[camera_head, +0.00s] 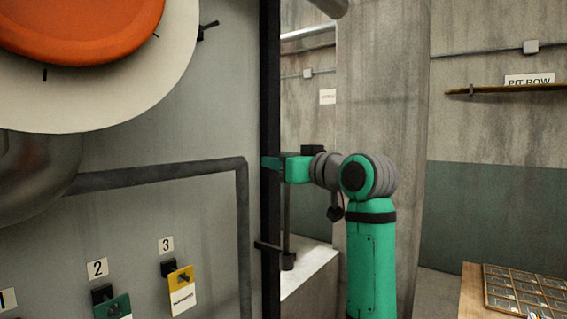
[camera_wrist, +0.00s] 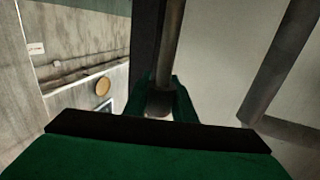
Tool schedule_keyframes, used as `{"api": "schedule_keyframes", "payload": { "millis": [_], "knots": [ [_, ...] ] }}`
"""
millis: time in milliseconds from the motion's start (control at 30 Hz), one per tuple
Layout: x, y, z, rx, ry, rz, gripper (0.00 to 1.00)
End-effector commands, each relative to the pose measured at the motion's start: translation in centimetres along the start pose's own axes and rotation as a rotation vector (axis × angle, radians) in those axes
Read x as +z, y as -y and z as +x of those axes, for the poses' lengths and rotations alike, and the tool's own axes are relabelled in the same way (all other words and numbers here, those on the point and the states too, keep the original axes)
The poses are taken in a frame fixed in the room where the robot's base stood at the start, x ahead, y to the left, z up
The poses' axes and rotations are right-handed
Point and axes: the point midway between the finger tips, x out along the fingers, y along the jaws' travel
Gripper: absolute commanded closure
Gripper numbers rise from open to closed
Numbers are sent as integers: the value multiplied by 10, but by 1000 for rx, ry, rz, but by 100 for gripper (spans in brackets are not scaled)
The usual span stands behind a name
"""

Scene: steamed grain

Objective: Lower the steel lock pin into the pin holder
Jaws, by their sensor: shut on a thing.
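My gripper (camera_head: 270,163) is in the middle of the head view, its green fingers pointing left at the black upright post. In the wrist view the fingers (camera_wrist: 160,98) are shut on a grey steel rod, the lock pin (camera_wrist: 168,50), with its rounded end between them. In the head view a thin upright rod, which looks like the pin (camera_head: 287,215), runs down below the gripper. Its foot meets a small dark block at the end of a short bar, likely the pin holder (camera_head: 288,261). I cannot tell whether the pin's tip is inside it or only in line.
The black post (camera_head: 270,110) stands close by the fingers. A grey pipe (camera_head: 160,173) bends down the panel at left, above numbered hooks with a yellow tag (camera_head: 180,290). A pale ledge (camera_head: 312,280) lies behind the bar. A gridded tray (camera_head: 525,290) sits on a table at right.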

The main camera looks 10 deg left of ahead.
Motion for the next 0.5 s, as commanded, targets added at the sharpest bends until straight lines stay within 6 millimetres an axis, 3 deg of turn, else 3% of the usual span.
{"api": "schedule_keyframes", "payload": {
  "millis": [500],
  "knots": [
    [17, 0, 0, 0, -1, 0, 100]
  ]
}}
